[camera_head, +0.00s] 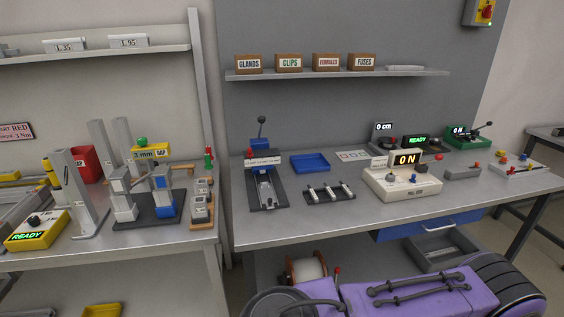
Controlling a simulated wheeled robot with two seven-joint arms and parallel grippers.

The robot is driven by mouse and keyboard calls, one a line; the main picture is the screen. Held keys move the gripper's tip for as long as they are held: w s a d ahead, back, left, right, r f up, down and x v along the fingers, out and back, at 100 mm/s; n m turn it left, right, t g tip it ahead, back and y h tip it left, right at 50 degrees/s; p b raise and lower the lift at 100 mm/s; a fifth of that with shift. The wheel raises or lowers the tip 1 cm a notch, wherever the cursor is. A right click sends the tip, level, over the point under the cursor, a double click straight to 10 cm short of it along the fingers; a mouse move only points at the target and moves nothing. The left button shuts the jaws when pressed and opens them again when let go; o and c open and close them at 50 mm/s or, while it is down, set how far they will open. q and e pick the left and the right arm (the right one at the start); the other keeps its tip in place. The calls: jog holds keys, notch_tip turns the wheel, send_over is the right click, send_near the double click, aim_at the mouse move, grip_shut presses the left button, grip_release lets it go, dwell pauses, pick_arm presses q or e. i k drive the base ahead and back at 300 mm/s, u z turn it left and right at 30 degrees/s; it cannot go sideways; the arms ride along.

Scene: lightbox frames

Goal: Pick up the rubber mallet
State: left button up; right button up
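I cannot make out a rubber mallet anywhere in the head view. A small red-tipped upright piece (337,271) shows low under the right bench beside a cable reel, but I cannot tell what it belongs to. Neither of my grippers can be made out in this view. Much of the space under the right bench is hidden.
The right bench (300,232) carries a clamp fixture (264,185), a blue tray (310,162) and a control box (402,184) reading ON. The left bench (160,246) is crowded with fixtures. A shelf (330,74) holds labelled boxes. The right bench's front strip is clear.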

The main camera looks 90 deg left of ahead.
aim_at(187, 167)
jog(key=i, duration=0.55)
jog(key=u, duration=3.3)
